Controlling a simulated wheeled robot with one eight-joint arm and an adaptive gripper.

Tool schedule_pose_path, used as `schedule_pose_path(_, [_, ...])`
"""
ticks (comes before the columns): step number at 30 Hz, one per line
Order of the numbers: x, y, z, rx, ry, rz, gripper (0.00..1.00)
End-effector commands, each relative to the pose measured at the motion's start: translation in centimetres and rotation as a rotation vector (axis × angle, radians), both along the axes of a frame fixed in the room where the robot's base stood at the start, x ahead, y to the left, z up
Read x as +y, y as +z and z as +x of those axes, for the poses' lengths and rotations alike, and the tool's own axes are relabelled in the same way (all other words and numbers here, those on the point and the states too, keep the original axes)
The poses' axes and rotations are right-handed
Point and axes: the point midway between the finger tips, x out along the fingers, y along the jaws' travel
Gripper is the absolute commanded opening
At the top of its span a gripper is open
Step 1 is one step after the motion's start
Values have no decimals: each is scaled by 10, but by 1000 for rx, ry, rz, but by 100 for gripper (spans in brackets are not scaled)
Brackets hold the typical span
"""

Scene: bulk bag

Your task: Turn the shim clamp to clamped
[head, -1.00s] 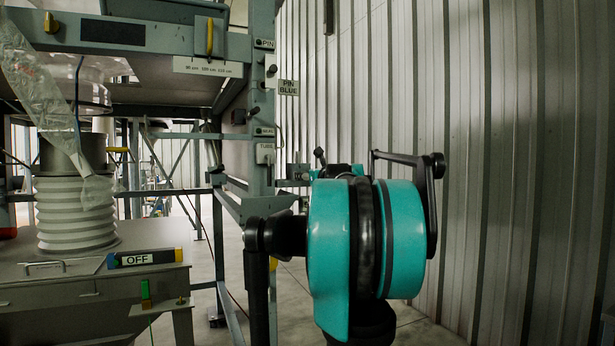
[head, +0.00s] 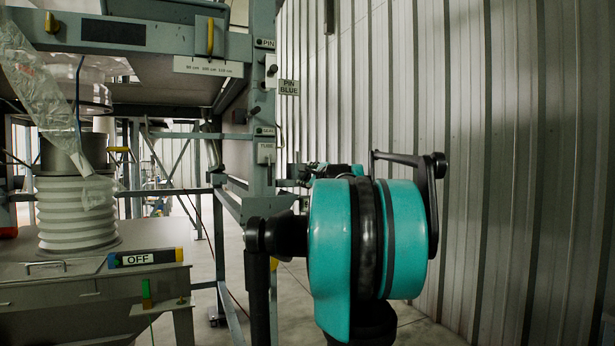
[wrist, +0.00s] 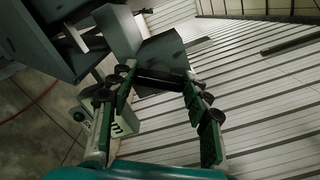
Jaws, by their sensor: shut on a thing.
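My gripper (wrist: 160,77) fills the middle of the wrist view, its green-padded fingers on either side of a dark bar (wrist: 158,73). The bar looks like the shim clamp's handle, but no label on it can be read. A grey plate (wrist: 163,53) lies just beyond the fingertips.
A corrugated metal wall (head: 500,150) stands close on the right. A hopper with a white bellows (head: 75,212) and an OFF label (head: 137,259) stands at the left.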

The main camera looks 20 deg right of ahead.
Motion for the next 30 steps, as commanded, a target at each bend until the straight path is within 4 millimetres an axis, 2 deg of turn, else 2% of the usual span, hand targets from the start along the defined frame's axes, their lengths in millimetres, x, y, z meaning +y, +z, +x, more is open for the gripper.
schedule_pose_path(15, [1, -2, 0, -15, 0, -437, 19])
schedule_pose_path(30, [1, -3, 0, -20, 1, -606, 19])
